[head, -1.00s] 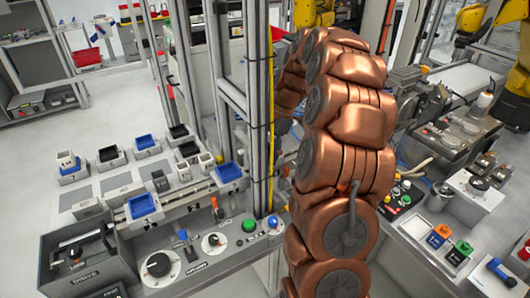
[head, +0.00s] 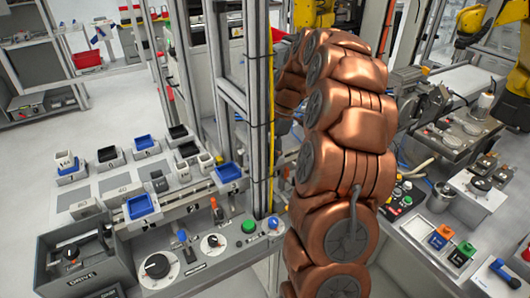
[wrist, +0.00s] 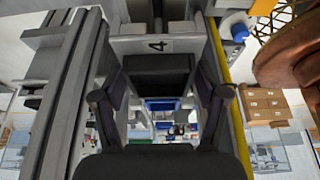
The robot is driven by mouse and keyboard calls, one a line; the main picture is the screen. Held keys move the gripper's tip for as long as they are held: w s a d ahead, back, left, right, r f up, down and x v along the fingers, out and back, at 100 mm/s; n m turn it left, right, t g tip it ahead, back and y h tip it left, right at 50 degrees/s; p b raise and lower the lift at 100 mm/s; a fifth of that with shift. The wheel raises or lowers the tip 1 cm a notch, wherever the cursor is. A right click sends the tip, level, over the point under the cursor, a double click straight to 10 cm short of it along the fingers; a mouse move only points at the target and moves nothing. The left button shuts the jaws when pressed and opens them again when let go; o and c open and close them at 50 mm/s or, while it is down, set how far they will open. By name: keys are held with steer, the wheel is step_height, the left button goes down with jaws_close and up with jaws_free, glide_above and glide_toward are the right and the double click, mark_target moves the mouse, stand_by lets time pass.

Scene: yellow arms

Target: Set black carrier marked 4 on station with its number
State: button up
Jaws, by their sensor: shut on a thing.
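In the wrist view a black carrier (wrist: 160,66) sits between the two fingers of my gripper (wrist: 161,80), which is shut on it. Just beyond the carrier is a grey surface (wrist: 190,45) with a dark "4" on it, turned on its side. I cannot tell whether the carrier touches that surface. Any number on the carrier itself is hidden. In the head view my copper arm hides the gripper and the held carrier.
In the head view other black carriers (head: 110,154) and blue carriers (head: 140,206) stand on the left bench's stations. A grey upright frame (head: 200,85) rises beside my arm. In the wrist view a grey post (wrist: 68,95) and a yellow strip (wrist: 228,95) flank the gripper closely.

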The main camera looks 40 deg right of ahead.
steer(key=shift+f+b, duration=0.8)
steer(key=shift+b, duration=0.6)
stand_by(0.4)
steer(key=o, duration=1.5)
steer(key=shift+c, duration=0.2)
steer(key=shift+r, duration=0.15)
steer(key=shift+r, duration=3.4)
